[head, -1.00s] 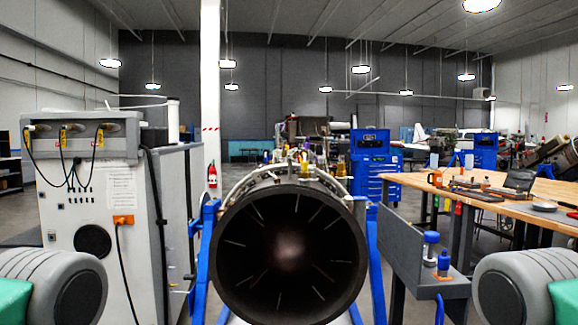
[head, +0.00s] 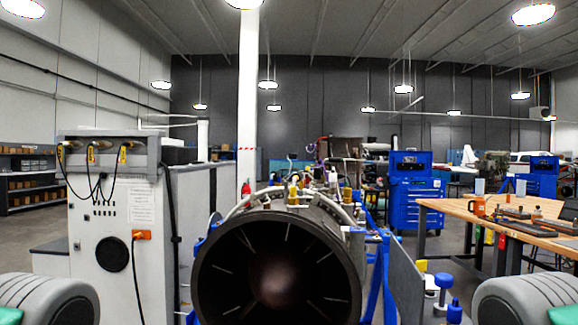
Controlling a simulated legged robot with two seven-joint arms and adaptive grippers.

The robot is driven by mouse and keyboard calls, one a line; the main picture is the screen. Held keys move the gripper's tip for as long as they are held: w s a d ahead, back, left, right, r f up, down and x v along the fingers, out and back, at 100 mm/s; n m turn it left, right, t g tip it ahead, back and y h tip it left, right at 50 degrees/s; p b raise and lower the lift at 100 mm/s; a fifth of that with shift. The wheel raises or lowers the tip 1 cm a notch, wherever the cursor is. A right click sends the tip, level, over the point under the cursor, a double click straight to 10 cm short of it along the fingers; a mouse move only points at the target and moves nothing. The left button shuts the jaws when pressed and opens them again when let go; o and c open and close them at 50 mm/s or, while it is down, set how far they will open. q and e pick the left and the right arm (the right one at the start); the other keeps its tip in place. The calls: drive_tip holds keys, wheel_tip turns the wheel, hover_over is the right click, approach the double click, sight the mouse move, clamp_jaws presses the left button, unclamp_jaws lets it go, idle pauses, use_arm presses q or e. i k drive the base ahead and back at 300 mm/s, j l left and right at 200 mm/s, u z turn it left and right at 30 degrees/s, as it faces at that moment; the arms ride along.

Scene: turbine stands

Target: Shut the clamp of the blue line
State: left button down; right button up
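The turbine engine (head: 340,240) sits on a blue stand (head: 374,290) ahead of me, its dark round opening facing me. Several small yellow, red and white fittings (head: 293,192) and pale hoses (head: 240,205) lie along its top. I cannot make out which is the blue line, and its clamp is not distinguishable at this size. Neither gripper is in view.
A white cabinet (head: 140,225) with cables stands left of the turbine. A grey panel with blue-capped items (head: 443,282) stands close on the right. A wooden workbench (head: 470,209) with tools and a blue tool chest (head: 412,192) are farther right. Floor shows behind the panel.

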sight(291, 157)
drive_tip(key=i+l, duration=0.15)
drive_tip(key=l, duration=0.4)
drive_tip(key=i+l+u, duration=0.1)
drive_tip(key=l, duration=0.45)
drive_tip(key=i+l, duration=0.25)
drive_tip(key=l, duration=0.3)
drive_tip(key=i+l+u, duration=0.1)
drive_tip(key=l, duration=0.45)
drive_tip(key=i+l, duration=0.2)
drive_tip(key=l, duration=0.4)
drive_tip(key=i+l+u, duration=0.1)
drive_tip(key=l, duration=0.45)
drive_tip(key=i+l, duration=0.15)
drive_tip(key=l, duration=0.45)
drive_tip(key=i+l+u, duration=0.1)
drive_tip(key=l, duration=0.45)
drive_tip(key=i+l, duration=0.5)
drive_tip(key=i+l+u, duration=0.15)
drive_tip(key=i+l, duration=0.35)
drive_tip(key=l, duration=0.15)
